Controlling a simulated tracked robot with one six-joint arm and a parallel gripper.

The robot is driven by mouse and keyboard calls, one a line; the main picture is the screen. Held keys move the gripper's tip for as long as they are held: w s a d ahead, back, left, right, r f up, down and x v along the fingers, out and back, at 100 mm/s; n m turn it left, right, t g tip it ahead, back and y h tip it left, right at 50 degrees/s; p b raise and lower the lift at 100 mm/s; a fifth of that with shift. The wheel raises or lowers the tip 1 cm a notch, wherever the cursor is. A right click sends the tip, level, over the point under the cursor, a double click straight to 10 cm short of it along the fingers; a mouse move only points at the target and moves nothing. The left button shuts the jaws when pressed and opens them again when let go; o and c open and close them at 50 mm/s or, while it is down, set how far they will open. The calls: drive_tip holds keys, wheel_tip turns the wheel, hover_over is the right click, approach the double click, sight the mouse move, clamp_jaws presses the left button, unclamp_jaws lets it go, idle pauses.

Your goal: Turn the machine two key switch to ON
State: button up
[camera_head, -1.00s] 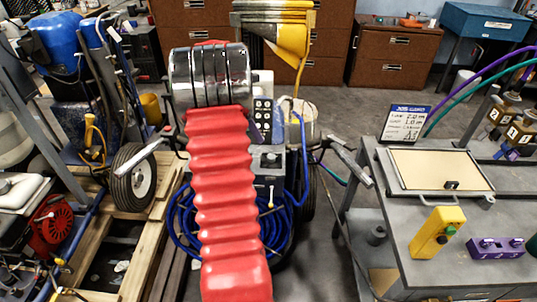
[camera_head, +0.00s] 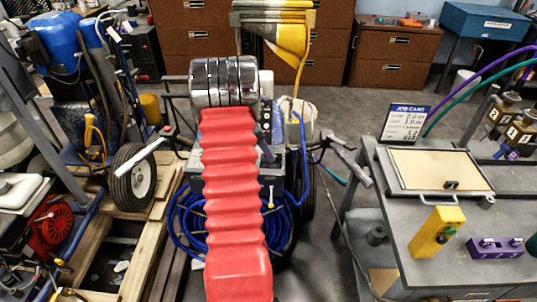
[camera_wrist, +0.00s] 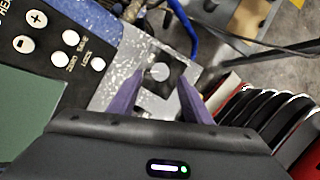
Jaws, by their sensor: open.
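In the wrist view, a round silver key switch (camera_wrist: 160,72) sits on a dark square on a grey metal panel (camera_wrist: 128,62). My gripper (camera_wrist: 163,79) shows as two purple fingers, open, with tips on either side of the switch. I cannot tell whether they touch it. No ON or OFF marking is readable. In the head view, the machine with the coiled blue hose (camera_head: 187,222) stands behind my red arm. My arm hides the gripper and the switch there.
In the head view, a grey bench (camera_head: 400,243) at right holds a yellow box (camera_head: 437,232) and a purple block (camera_head: 497,248). A wheeled machine (camera_head: 133,178) stands left.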

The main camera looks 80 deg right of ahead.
drive_tip(key=shift+x, duration=1.85)
drive_tip(key=shift+c, duration=0.3)
drive_tip(key=c, duration=1)
drive_tip(key=shift+m, duration=0.4)
drive_tip(key=m, duration=0.1)
drive_tip(key=m+y, duration=0.1)
drive_tip(key=m, duration=0.1)
drive_tip(key=m+y, duration=0.1)
drive_tip(key=m, duration=0.1)
drive_tip(key=shift+w+d+g, duration=0.1)
drive_tip(key=shift+d+g, duration=0.2)
drive_tip(key=shift+g, duration=0.1)
drive_tip(key=m+y, duration=0.1)
drive_tip(key=m, duration=0.2)
drive_tip(key=m+y, duration=0.1)
drive_tip(key=m, duration=0.2)
drive_tip(key=shift+d+t, duration=0.25)
drive_tip(key=shift+t, duration=0.05)
drive_tip(key=shift+y, duration=0.3)
